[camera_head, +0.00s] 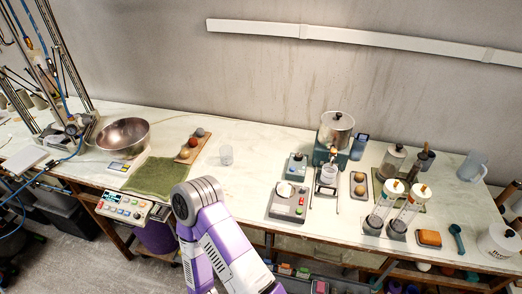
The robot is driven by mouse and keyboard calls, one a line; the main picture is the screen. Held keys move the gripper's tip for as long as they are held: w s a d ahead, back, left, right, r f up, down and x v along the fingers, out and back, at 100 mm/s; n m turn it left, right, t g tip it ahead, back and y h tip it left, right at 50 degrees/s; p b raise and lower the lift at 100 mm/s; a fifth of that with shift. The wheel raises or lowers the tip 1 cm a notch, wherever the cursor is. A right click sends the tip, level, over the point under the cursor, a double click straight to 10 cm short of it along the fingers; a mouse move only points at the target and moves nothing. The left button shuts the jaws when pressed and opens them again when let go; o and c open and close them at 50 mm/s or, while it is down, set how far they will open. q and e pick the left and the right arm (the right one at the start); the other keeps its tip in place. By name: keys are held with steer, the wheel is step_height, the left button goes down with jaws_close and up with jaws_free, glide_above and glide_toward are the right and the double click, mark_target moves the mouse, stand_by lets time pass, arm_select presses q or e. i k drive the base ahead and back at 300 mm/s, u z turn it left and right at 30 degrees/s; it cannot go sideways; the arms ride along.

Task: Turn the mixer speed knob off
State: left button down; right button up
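A teal machine with a steel pot on top (337,124) stands at the back of the bench, right of centre, and may be the mixer. A small teal box with a dark round part (296,167) is to its left. A grey unit with green and red buttons (289,201) is in front of that box. I cannot tell which of these carries the speed knob, or its setting. A purple and white arm of mine rises from the bottom centre, its rounded joint near the bench's front edge. Neither gripper shows.
A steel bowl (123,136), green cloth (153,176), wooden board with balls (192,147) and clear glass (226,155) are on the left. Two clear cylinders (396,209), an orange-topped block (429,238) and a white tub (497,241) are on the right. Bench behind the glass is clear.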

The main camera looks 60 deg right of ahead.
mark_target(299, 157)
steer(key=u, duration=0.05)
steer(key=k, duration=0.9)
steer(key=z, duration=1.1)
steer(key=i, duration=0.25)
steer(key=z, duration=0.05)
